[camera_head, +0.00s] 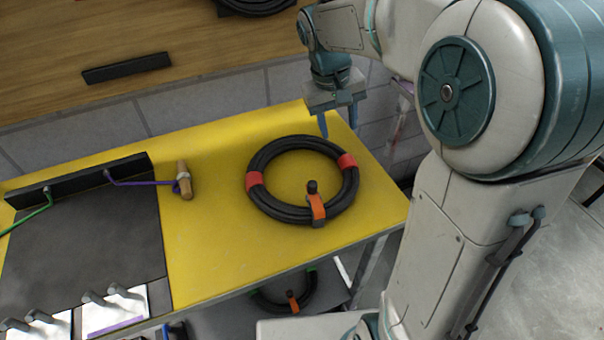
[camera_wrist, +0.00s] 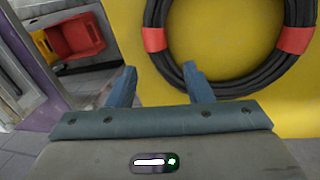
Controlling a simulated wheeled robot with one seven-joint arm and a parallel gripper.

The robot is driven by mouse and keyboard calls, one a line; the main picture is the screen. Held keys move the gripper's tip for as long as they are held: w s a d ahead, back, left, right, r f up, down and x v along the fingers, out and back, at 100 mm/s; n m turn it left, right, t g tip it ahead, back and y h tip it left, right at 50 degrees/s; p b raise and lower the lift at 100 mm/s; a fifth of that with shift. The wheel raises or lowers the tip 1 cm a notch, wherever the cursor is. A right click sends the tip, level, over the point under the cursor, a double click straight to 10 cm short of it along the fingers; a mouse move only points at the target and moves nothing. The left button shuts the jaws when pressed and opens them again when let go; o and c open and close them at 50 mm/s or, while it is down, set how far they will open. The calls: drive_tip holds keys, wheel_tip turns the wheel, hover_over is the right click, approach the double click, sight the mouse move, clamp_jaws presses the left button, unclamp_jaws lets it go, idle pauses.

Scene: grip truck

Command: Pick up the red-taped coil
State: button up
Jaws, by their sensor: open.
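The red-taped coil (camera_head: 268,207) is a black ring with red tape bands and an orange clip with a dark knob. It lies flat on the yellow tabletop (camera_head: 215,255). In the wrist view part of the coil (camera_wrist: 222,88) shows at the upper right, with two red bands; its far part is cut off. My gripper (camera_head: 338,130) is above the table's back right side, near the coil's upper right edge. In the wrist view my gripper (camera_wrist: 158,85) is open and empty, its blue fingers apart. The right finger appears close to the coil; I cannot tell if it touches.
A wooden-handled tool (camera_head: 184,180) on a purple cord lies left of the coil. A grey board with a black bar (camera_head: 80,185) is farther left. A second coil (camera_head: 284,300) with green tape sits on a lower shelf. Red bins (camera_wrist: 75,37) show in the wrist view.

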sight(345, 158)
drive_tip(key=d+f, duration=0.1)
drive_tip(key=f, duration=0.7)
drive_tip(key=d+f, duration=0.1)
drive_tip(key=f, duration=0.2)
drive_tip(key=shift+w+d+f+b, duration=0.2)
drive_tip(key=shift+d+f+b, duration=0.15)
drive_tip(key=shift+f, duration=0.05)
clamp_jaws()
drive_tip(key=shift+r, duration=0.1)
